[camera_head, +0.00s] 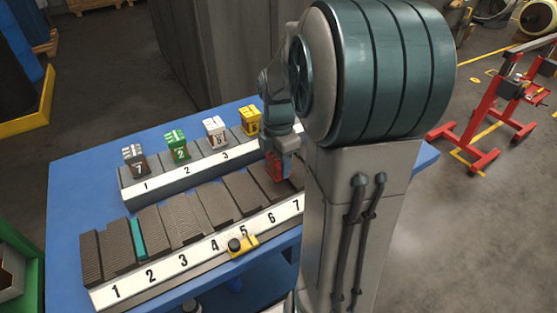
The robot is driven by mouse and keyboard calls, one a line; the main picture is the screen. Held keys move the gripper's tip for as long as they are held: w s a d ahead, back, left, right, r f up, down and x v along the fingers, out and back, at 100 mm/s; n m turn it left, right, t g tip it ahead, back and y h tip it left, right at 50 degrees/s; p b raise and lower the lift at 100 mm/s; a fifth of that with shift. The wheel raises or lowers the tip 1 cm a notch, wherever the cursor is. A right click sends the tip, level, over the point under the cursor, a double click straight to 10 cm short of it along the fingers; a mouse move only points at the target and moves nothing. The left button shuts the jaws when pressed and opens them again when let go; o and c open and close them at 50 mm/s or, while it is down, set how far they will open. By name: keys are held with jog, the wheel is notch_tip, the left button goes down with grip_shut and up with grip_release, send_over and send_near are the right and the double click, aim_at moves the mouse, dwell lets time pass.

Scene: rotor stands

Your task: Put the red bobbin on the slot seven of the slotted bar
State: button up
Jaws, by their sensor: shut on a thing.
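The slotted bar (180,262) lies along the front of the blue table, with ribbed grey blocks and a white strip numbered 1 to 7. Slot seven's number (297,204) shows beside my arm's column, which hides the bar's right end. My gripper (278,158) is at the right, over the back of the bar near slot seven. It is shut on the red bobbin (275,167), of which only a small red part shows. I cannot tell whether the bobbin touches the bar.
A second numbered rack (185,178) behind carries grey (134,158), green (177,147), white (215,131) and yellow (250,121) bobbins. A teal strip (138,238) stands among the ribbed blocks.

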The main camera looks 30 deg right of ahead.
jog(key=shift+f, duration=0.2)
jog(key=o, duration=1.2)
jog(key=shift+c, duration=0.2)
jog(key=shift+r, duration=0.1)
